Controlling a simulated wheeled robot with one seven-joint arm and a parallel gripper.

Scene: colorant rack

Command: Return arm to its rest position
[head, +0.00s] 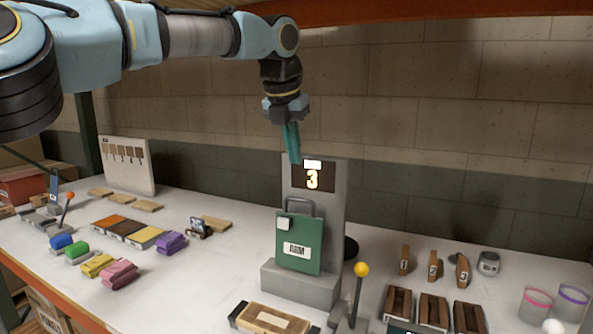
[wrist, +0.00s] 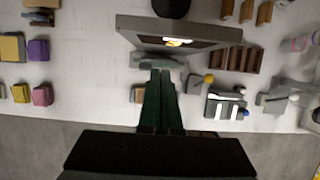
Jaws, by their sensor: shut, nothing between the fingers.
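My gripper (head: 292,158) hangs from my raised arm and points down. In the head view it appears just above the top of a grey stand with a lit display reading 3 (head: 313,178). Its teal fingers are together with nothing between them. No rest holder for the arm can be made out.
A green labelled panel with a handle (head: 298,243) stands against the stand's front. A yellow-knobbed lever (head: 361,270) is right of it. Coloured blocks (head: 118,274) lie left; wooden pieces (head: 433,310) and clear cups (head: 570,302) stand right. A shelf beam (head: 400,12) crosses above.

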